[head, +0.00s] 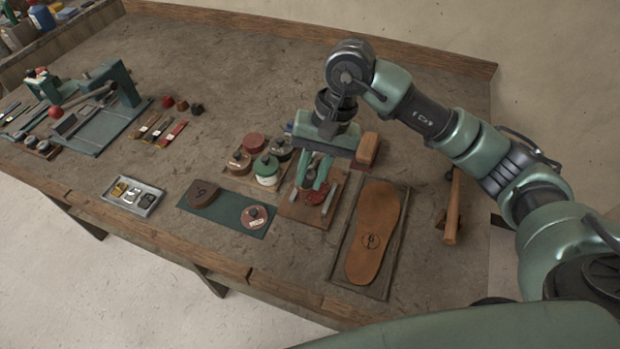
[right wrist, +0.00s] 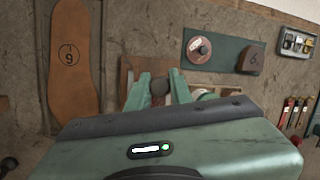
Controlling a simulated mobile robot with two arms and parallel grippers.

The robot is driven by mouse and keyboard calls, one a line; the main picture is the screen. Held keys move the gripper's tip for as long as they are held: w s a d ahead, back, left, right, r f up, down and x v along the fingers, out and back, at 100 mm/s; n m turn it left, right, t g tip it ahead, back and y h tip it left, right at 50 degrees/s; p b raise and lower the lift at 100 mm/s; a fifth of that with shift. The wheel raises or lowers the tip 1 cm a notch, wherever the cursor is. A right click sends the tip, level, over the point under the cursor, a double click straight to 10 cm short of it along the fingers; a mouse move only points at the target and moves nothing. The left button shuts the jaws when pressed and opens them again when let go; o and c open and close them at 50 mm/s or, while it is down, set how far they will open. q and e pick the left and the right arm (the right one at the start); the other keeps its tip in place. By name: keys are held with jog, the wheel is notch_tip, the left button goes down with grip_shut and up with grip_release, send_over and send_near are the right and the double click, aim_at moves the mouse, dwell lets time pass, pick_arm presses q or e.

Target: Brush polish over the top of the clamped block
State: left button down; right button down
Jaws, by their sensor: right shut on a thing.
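My right gripper (head: 318,180) points down over a small wooden board (head: 301,214) near the table's front. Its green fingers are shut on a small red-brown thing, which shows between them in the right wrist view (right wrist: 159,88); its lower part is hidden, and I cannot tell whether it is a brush. A dark brown block (head: 203,192) with a mark on its top lies on a green mat (head: 228,220), beside a red tin (head: 254,216). No clamp on this block is visible. My left gripper is not in view.
Several tins (head: 265,170) stand just left of my right gripper. A brown brush-like block (head: 368,147) is behind. A grey tray (head: 133,197) and green fixture (head: 118,82) are left.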

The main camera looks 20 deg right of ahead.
notch_tip(320, 180, up, 2)
jog(key=shift+s+a, duration=0.1)
jog(key=shift+r+p, duration=0.35)
jog(key=shift+r, duration=0.05)
dwell(0.5)
